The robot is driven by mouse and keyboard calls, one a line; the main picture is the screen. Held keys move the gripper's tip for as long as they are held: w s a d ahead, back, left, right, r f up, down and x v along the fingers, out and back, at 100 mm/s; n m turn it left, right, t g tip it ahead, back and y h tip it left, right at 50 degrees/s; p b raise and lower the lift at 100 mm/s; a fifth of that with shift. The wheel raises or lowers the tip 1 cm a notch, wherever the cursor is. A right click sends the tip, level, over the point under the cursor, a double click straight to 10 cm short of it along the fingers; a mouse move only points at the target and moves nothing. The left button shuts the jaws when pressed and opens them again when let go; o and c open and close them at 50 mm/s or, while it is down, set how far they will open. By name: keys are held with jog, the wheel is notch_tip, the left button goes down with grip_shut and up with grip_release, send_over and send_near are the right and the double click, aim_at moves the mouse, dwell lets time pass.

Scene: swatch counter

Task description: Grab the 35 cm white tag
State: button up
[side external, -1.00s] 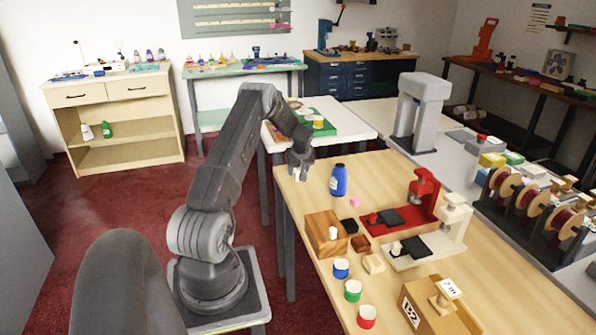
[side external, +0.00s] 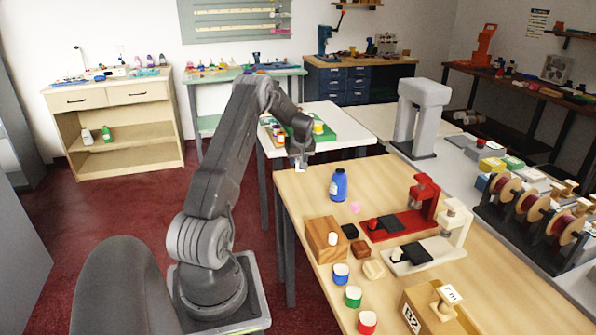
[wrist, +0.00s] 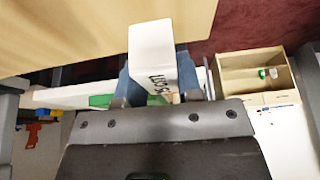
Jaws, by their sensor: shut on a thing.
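My gripper (side external: 300,162) hangs over the far left corner of the light wooden table (side external: 300,200). In the wrist view, its two blue-grey fingers are shut on a white tag (wrist: 150,42) with dark lettering on one face. The lettering shows at an angle and is hard to read in full. The tag sits between the fingers and sticks out past their tips. In the side view the tag shows only as a small pale piece at the fingertips. Another white tag (side external: 448,293), marked "7 m", is on a wooden holder near the table's front right.
A blue bottle (side external: 338,186) stands just right of my gripper. A red press (side external: 400,220), a cream press (side external: 430,250), a wooden block (side external: 322,240) and several small pots stand nearer the front. Behind, a white table (side external: 350,125) holds a green tray (side external: 325,131).

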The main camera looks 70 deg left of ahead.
jog(key=shift+r, duration=2)
